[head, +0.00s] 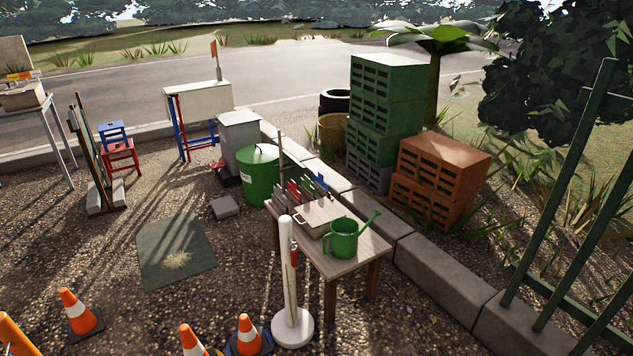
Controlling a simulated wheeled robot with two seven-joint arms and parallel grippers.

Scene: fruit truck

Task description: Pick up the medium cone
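Three orange cones with white bands stand on the gravel at the lower left. One cone (72,304) stands on a dark square base, apart from the others. A second cone (189,341) is cut off by the bottom edge. A third cone (247,334) stands just right of it on a dark base with some blue at its edge. I cannot tell for sure which is the medium one. Neither of my grippers is in view.
An orange object (12,335) is cut off at the lower left corner. A white post (289,280) on a round base stands right of the cones, before a wooden table (370,247) with a green watering can (343,238). A dark mat (195,262) lies on open gravel behind the cones.

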